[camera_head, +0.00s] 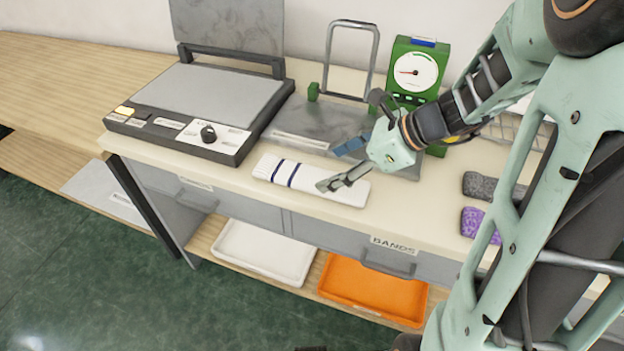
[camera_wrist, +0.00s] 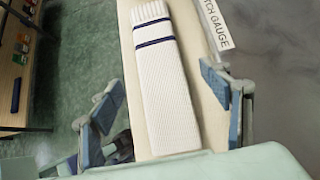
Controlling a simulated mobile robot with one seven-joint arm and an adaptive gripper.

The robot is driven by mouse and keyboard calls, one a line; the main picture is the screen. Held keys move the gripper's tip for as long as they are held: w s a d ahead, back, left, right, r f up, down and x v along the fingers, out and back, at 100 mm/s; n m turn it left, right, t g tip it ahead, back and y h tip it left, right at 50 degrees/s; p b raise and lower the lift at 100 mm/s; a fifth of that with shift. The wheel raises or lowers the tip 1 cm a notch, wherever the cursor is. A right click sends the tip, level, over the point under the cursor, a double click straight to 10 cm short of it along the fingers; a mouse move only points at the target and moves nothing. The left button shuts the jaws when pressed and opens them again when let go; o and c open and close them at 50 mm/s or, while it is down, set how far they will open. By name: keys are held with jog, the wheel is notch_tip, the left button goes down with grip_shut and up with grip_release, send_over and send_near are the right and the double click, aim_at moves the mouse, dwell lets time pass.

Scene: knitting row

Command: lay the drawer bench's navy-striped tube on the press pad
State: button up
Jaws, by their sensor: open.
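The navy-striped tube (camera_head: 305,180) is a white knitted piece with two navy bands near its left end. It lies flat on the drawer bench (camera_head: 228,178) near the front edge. In the wrist view the tube (camera_wrist: 163,85) lies between the jaws, stripes at the far end. My gripper (camera_head: 336,167) is open over the tube's right part; in the wrist view my gripper (camera_wrist: 165,108) has one finger on each side, with visible space beside the tube. I cannot tell how high the fingers are. The press pad (camera_head: 205,92) is the bare grey top of the press at left, its lid raised behind.
A green gauge with a dial (camera_head: 413,75) and a metal plate (camera_head: 318,122) stand behind the tube. Grey (camera_head: 484,187) and purple (camera_head: 478,224) knitted pieces lie at right. White (camera_head: 263,252) and orange (camera_head: 372,290) trays sit on the lower shelf. The press has a knob panel in front.

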aim_at(312, 176)
jog(key=b+x, duration=0.1)
jog(key=x, duration=0.4)
jog(key=shift+a+f, duration=0.25)
jog(key=shift+a, duration=0.1)
jog(key=c, duration=1)
